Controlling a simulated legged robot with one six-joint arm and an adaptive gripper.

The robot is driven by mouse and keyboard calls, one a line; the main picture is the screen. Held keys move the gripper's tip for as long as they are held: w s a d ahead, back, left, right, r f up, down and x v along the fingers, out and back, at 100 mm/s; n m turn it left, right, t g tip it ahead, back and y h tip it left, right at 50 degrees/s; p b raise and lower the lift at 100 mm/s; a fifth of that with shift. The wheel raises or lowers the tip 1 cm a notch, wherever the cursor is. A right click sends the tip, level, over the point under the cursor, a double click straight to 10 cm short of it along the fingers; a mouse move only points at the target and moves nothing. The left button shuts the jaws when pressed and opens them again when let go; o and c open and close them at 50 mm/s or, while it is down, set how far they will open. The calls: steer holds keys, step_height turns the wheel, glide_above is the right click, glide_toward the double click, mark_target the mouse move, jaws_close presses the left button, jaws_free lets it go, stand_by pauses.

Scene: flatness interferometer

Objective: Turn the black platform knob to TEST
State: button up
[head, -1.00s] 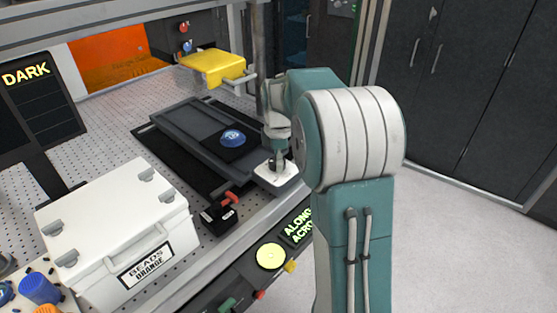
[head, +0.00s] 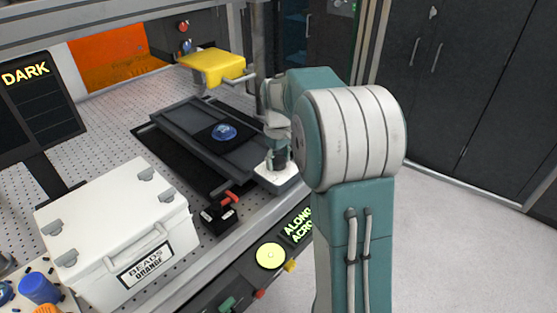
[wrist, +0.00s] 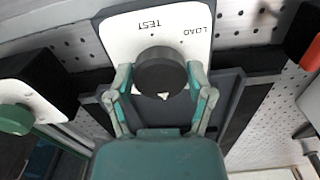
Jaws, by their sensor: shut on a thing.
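The black platform knob (wrist: 160,70) sits on a white plate (wrist: 115,38) printed TEST and LOAD. In the wrist view, a white triangle on the knob is on its lower side, on the side away from both labels. My gripper (wrist: 160,80) has one finger on each side of the knob and is shut on it. In the head view, my gripper (head: 278,163) is over the white plate (head: 277,174) at the bench's front edge, and the knob is hidden. The grey platform (head: 180,125) carries a blue disc (head: 223,132) on a black square.
A black box with a red lever (head: 220,212) stands just left of the plate. A white bead case (head: 115,230) is at the front left. A DARK display (head: 40,100) is far left. Open floor lies right.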

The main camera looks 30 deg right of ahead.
steer(key=m, duration=0.4)
steer(key=shift+w+a+m, duration=0.1)
steer(key=shift+w+m, duration=0.05)
steer(key=shift+m, duration=0.15)
steer(key=m, duration=0.4)
steer(key=shift+r+m, duration=0.1)
steer(key=shift+m, duration=0.2)
steer(key=m, duration=0.4)
steer(key=shift+w+m, duration=0.1)
steer(key=shift+m, duration=0.2)
steer(key=m, duration=1.3)
steer(key=shift+w+m, duration=0.1)
steer(key=shift+m, duration=0.2)
steer(key=m, duration=0.4)
steer(key=shift+m, duration=2)
